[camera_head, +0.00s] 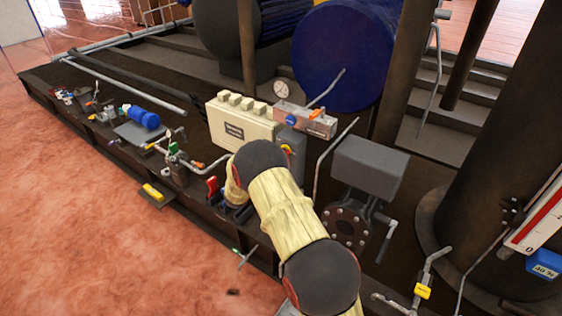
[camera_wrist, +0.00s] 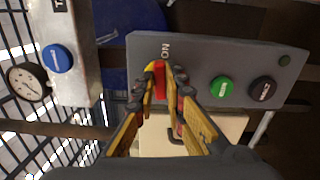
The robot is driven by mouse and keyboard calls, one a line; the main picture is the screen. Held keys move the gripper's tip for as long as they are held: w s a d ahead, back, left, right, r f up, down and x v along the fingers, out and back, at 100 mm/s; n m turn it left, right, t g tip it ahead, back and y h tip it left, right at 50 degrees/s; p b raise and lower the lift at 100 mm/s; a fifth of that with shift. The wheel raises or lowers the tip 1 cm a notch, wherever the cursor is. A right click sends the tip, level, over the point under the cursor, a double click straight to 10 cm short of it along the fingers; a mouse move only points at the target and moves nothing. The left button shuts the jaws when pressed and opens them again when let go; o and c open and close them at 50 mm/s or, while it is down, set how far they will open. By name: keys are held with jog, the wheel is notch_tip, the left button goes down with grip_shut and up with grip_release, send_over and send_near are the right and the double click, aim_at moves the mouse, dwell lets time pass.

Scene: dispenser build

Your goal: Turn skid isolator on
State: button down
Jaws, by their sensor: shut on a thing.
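The skid isolator is a red rotary handle (camera_wrist: 160,80) on a grey control panel (camera_wrist: 210,58) in the wrist view. A white ON label sits on the panel just above the handle in that picture. My gripper (camera_wrist: 162,88) has its yellow and black fingers on both sides of the red handle, closed on it. A small yellow patch shows by the left fingertip. In the head view a grey box (camera_head: 292,142) shows partly behind my arm. My gripper and the red handle are hidden there.
A green button (camera_wrist: 221,86) and a black button (camera_wrist: 263,89) sit right of the handle. A gauge (camera_wrist: 28,82) and a blue button (camera_wrist: 58,58) are at left. In the head view, a cream box (camera_head: 240,125) and a grey valve housing (camera_head: 368,165) flank my arm.

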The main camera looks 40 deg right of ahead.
jog(key=shift+f+m+b, duration=0.1)
jog(key=shift+m+b, duration=0.4)
jog(key=shift+m, duration=0.1)
jog(key=c, duration=1.8)
grip_release()
jog(key=shift+c, duration=0.2)
jog(key=shift+a, duration=0.1)
jog(key=v, duration=1.2)
